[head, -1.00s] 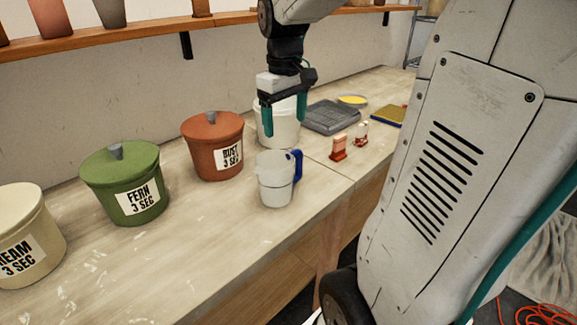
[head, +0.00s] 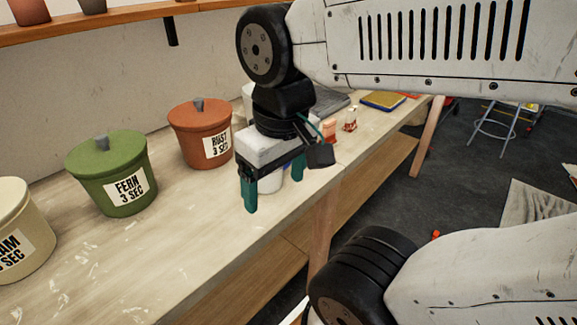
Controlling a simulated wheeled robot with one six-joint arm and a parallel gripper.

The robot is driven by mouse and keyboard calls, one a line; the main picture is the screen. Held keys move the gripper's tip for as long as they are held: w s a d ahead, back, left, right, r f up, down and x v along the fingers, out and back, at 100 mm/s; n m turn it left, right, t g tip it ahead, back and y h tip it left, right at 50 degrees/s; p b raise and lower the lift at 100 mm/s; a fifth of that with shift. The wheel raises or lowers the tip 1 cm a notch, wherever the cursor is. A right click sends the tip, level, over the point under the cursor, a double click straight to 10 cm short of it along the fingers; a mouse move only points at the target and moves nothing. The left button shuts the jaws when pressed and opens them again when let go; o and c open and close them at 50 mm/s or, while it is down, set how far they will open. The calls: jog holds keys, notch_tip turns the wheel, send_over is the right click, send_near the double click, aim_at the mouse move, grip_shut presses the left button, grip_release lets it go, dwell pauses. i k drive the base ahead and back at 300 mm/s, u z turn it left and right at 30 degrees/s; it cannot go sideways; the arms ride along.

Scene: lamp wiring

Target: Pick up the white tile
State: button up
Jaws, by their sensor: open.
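My gripper (head: 274,194) points down over the bench, its two teal fingers apart. It hangs in front of the white jug (head: 270,183), which is mostly hidden behind it. I cannot make out a white tile for sure. A small orange-and-white piece (head: 329,131) and a small white-and-red piece (head: 350,121) stand upright on the bench beyond the gripper, to its right. They are too small to tell whether either is the tile.
Rust (head: 202,135), fern (head: 113,178) and cream (head: 20,235) lidded pots stand along the bench (head: 200,245) to the left. A grey tray (head: 330,102) and a yellow-topped blue item (head: 383,101) lie farther back. The bench front is clear.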

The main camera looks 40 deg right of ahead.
aim_at(351, 125)
jog(key=z, duration=1.45)
